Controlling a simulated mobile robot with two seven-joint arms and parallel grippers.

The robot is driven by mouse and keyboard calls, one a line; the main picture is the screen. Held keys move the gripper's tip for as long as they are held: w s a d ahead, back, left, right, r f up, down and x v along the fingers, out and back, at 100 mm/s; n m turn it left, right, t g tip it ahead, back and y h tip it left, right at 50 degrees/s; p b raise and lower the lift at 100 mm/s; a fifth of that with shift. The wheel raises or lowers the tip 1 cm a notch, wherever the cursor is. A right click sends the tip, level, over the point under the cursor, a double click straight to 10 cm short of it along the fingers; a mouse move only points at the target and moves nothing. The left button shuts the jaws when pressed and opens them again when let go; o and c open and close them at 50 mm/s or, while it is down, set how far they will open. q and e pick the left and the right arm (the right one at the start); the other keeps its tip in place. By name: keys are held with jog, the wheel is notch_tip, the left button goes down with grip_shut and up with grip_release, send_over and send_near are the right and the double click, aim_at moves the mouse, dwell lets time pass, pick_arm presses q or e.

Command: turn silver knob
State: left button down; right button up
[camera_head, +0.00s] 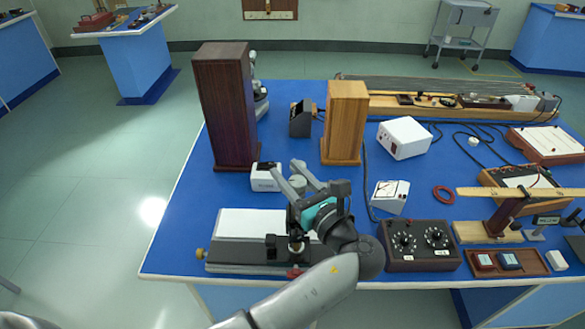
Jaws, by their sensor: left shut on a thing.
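The silver knob (297,184) is a short grey cylinder beside a small white box (264,182) on the blue bench. My left gripper (286,171) reaches in from the front with one finger on each side of the knob. It is shut on the knob, as far as the view shows; the fingers hide part of the knob and the exact contact. My right gripper is out of view.
A tall dark wooden box (224,110) and a lighter wooden box (345,125) stand behind. A black-based instrument (230,255) lies under my arm, and a dial box (420,246) sits to the right. The blue bench (185,215) is clear at left.

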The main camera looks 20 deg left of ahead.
pick_arm(q)
jog(key=shift+a+n+g+y, duration=0.1)
jog(key=shift+n+g+y, duration=0.4)
jog(key=shift+g, duration=0.1)
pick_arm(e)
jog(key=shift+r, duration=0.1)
pick_arm(q)
jog(key=shift+s, duration=0.1)
jog(key=shift+c, duration=2.1)
grip_release()
jog(key=shift+a, duration=0.1)
